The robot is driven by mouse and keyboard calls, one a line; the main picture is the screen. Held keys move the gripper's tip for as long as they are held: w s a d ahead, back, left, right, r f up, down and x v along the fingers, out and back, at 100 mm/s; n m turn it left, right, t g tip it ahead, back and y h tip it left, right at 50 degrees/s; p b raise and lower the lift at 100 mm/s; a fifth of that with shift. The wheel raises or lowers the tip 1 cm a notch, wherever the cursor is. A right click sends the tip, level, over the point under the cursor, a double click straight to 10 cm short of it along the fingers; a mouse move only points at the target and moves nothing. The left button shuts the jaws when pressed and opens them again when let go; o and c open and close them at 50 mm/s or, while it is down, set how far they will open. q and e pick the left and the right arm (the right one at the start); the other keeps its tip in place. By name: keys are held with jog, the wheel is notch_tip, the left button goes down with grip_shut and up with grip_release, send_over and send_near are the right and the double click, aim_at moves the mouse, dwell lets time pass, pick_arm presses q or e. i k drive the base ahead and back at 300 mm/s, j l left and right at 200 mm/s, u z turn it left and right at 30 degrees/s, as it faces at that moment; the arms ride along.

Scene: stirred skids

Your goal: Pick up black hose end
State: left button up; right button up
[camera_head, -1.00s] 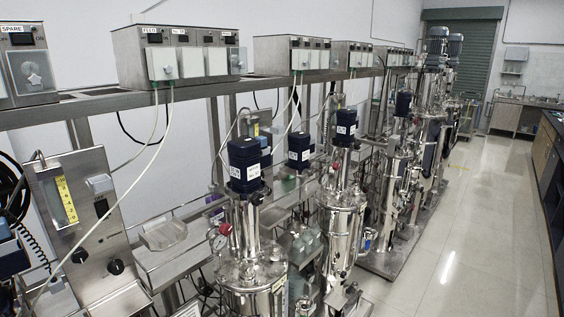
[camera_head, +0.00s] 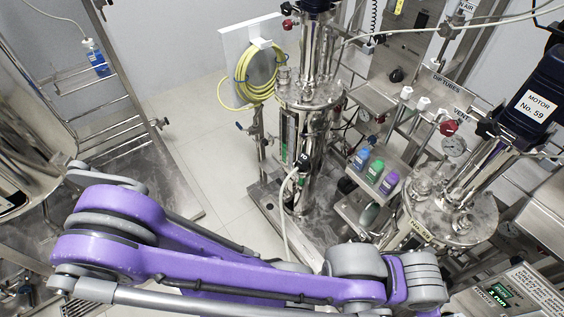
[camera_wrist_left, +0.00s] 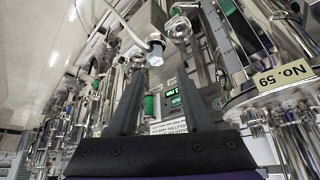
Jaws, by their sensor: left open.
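A black hose end (camera_head: 303,162) shows in the head view at the middle, at the top of a white hose. It sits against the front of a tall steel vessel (camera_head: 318,110), and the hose hangs down from it behind my left arm. My purple left arm crosses the lower part of the head view; its gripper is not clearly seen there. In the left wrist view my left gripper (camera_wrist_left: 160,78) has its two dark fingers apart, with nothing held between them. A pale hose fitting (camera_wrist_left: 156,52) shows beyond the fingertips; I cannot tell whether it is the black hose end.
A coiled yellow hose (camera_head: 256,72) hangs on a white panel. Blue, green and purple bottles (camera_head: 374,172) stand on a small shelf. A steel vessel with the No. 59 motor (camera_head: 531,98) stands at right. A rack (camera_head: 110,125) stands at left. Bare floor (camera_head: 200,130) lies between.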

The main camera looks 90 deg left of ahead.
aim_at(302, 167)
jog(key=u, duration=2.95)
jog(key=i+j+z, duration=0.15)
jog(key=i+j, duration=0.45)
jog(key=i+j+z, duration=0.15)
jog(key=i+j, duration=0.4)
jog(key=j, duration=0.15)
jog(key=z, duration=1.3)
